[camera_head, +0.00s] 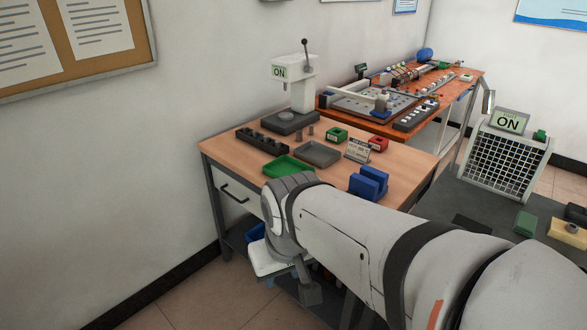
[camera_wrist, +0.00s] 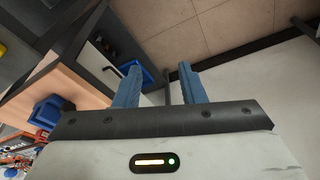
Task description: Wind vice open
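The blue vice (camera_head: 368,183) stands on the front right part of the wooden table, behind my arm in the head view. It has two upright blue jaws with a gap between them. Its handle cannot be made out. A blue block at the left of the wrist view (camera_wrist: 45,112) looks like the same vice. My gripper (camera_wrist: 159,68) is open and empty, its two blue fingers apart. It hangs low in front of the table, away from the vice, and points toward the floor and the table's underside.
The wooden table (camera_head: 225,146) also holds a green tray (camera_head: 288,166), a grey tray (camera_head: 318,153), a press with an ON sign (camera_head: 293,88) and small blocks. A drawer (camera_head: 237,190) is below. A mesh guard (camera_head: 507,150) stands at right. Floor is clear at left.

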